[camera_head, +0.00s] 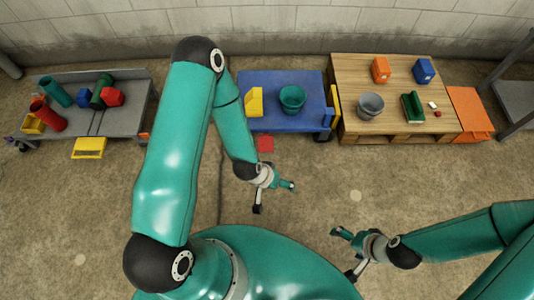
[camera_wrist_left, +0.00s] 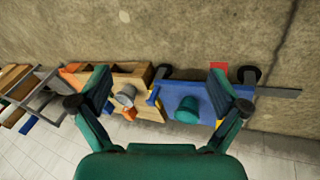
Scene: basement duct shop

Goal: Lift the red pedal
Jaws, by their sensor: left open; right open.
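The red pedal (camera_head: 265,143) is a small flat red piece at floor level by the front edge of the blue table (camera_head: 262,130). It also shows in the left wrist view (camera_wrist_left: 219,70), near the tip of one finger in the picture, partly covered by it. My left gripper (camera_head: 273,197) is open and empty over the floor, nearer to me than the pedal and apart from it. My right gripper (camera_head: 343,254) is open and empty at the lower right, farther from the pedal.
A teal bucket (camera_head: 292,98) and a yellow block (camera_head: 255,102) stand on the blue table. A wooden bench (camera_head: 372,128) to the right holds a grey bucket (camera_head: 370,105) and blocks. A grey table (camera_head: 112,123) stands at the left. The floor in front is mostly clear.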

